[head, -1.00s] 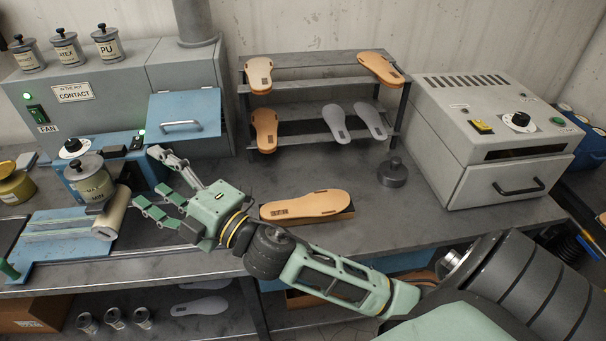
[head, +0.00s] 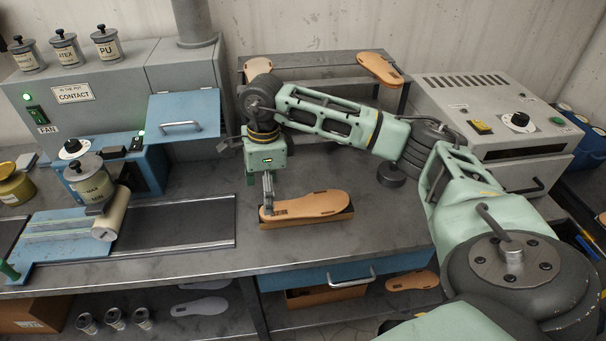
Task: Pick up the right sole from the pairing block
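A tan sole (head: 318,205) lies flat on the low brown pairing block (head: 305,220) on the bench, in the middle of the head view. Only one sole shows on the block. My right gripper (head: 268,207) points straight down at the sole's left end, by its dark printed mark. The fingertips are at or just above that end; I cannot tell if they touch it. The fingers show edge-on, so their opening is hidden. My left gripper is out of view.
Behind my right arm stands a grey rack with tan soles (head: 380,68) on top; its lower tiers are mostly hidden. A grey oven (head: 497,115) is on the right. A glue pot (head: 88,178) and roller stand left on a blue plate. The bench front is clear.

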